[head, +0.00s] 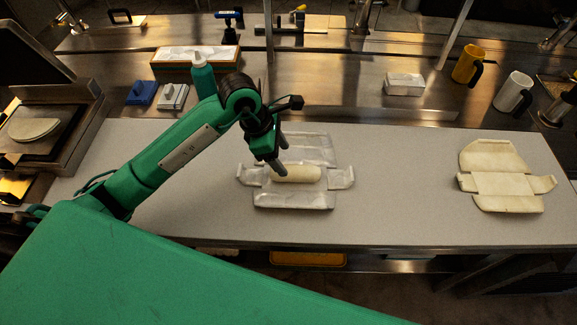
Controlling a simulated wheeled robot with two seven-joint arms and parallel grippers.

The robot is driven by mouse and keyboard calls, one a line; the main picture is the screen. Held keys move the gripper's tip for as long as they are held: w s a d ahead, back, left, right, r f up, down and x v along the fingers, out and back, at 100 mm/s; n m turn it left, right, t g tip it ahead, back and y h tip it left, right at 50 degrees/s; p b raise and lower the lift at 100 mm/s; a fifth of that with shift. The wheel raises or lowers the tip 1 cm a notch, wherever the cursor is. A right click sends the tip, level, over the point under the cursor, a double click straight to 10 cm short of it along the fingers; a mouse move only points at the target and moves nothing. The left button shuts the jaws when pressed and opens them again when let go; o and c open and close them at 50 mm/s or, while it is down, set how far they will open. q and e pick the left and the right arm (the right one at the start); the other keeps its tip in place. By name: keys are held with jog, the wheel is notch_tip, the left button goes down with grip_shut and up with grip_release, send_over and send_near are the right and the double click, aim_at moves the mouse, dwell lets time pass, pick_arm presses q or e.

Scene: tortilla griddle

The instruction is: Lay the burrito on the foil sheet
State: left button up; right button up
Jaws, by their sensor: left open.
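The burrito (298,174), a pale roll, lies sideways on the middle of the foil sheet (295,201), in the centre of the grey counter. The foil is silvery and creased, with flaps spread out on several sides. My left gripper (278,170) is open just above the burrito's left end. Its fingers cover part of that end, and I cannot tell if they touch it. My right gripper is not in view.
A second flattened wrapper (505,184), cream coloured, lies at the right of the counter (400,190). A tortilla press or griddle (50,125) with a tortilla stands at the left. A green bottle (203,77) stands behind my left arm. The counter between the wrappers is clear.

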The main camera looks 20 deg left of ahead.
pick_arm(q)
jog(key=b+v, duration=0.1)
jog(key=v, duration=0.4)
jog(key=shift+a+r, duration=0.15)
jog(key=shift+r, duration=0.25)
jog(key=shift+s, duration=0.1)
